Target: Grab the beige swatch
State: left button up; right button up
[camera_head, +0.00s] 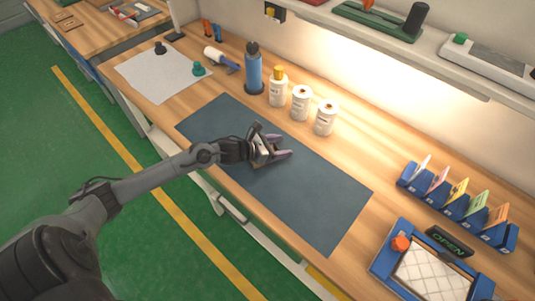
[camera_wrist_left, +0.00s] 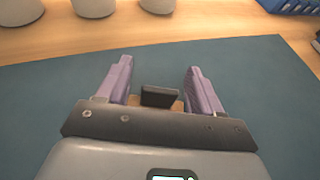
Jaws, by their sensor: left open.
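My left gripper (camera_head: 282,147) is open above the dark blue-grey mat (camera_head: 325,195) in the head view. Its two purple fingers stand apart in the left wrist view (camera_wrist_left: 159,75), with mat beyond them. A small dark block with a tan patch shows between the finger bases; I cannot tell if it is part of the gripper. A blue rack (camera_head: 457,207) on the right holds several upright coloured swatches, well away from the gripper. The palest one (camera_head: 422,165), at its left end, looks whitish or beige; its exact colour is hard to tell. My right gripper is out of view.
A blue bottle (camera_head: 254,72) and several white bottles (camera_head: 301,102) stand behind the mat. A blue tray (camera_head: 383,258) with a white grid pad and an OPEN sign (camera_head: 451,241) stand front right. A shelf (camera_head: 400,50) overhangs the back. The mat's right half is clear.

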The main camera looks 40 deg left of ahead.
pick_arm(q)
jog(key=c, duration=1.1)
jog(key=shift+r, duration=0.15)
